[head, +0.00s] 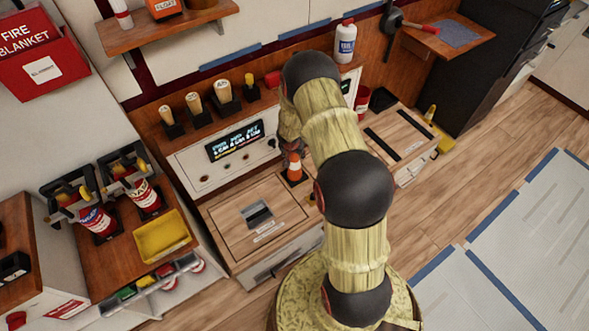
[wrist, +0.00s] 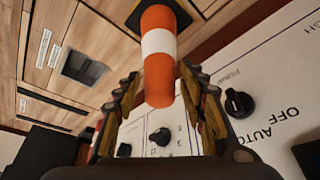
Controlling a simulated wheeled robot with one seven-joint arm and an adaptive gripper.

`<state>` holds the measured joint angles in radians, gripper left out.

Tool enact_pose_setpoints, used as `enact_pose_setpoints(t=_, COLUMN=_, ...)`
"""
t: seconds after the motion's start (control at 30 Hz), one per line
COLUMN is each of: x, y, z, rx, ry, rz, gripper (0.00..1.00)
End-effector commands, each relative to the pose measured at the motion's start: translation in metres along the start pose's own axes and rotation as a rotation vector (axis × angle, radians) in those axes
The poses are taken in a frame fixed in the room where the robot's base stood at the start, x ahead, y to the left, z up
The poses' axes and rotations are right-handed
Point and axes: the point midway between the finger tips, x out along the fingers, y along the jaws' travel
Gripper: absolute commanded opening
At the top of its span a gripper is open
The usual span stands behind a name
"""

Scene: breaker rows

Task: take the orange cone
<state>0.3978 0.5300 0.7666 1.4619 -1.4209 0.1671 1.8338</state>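The orange cone (head: 294,167) with a white band stands on a dark square base on the wooden worktop, just left of my arm. In the wrist view the cone (wrist: 158,52) reaches in from the top, its rounded tip between the two fingers. My gripper (wrist: 158,88) is open around the cone's upper part, with a narrow gap showing on each side. In the head view my arm hides most of my gripper.
The control panel (head: 208,167) with a lit display and knobs rises behind the cone. A black knob (wrist: 239,102) shows beside the right finger. Several wooden-handled tools stand on the ledge above. A yellow tray (head: 162,236) lies on the left counter.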

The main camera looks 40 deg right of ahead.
Motion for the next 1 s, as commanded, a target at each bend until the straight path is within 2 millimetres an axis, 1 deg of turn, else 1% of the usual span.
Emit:
enact_pose_setpoints(t=0.07, x=0.0, y=0.0, z=0.0001, rx=0.0, ry=0.0, rz=0.0, gripper=0.35)
enact_pose_setpoints(t=0.67, x=0.0, y=0.0001, z=0.0001, rx=0.0, ry=0.0, rz=0.0, gripper=0.01)
enact_pose_setpoints(t=1.0, x=0.0, y=0.0001, z=0.0002, rx=0.0, ry=0.0, rz=0.0, gripper=0.0)
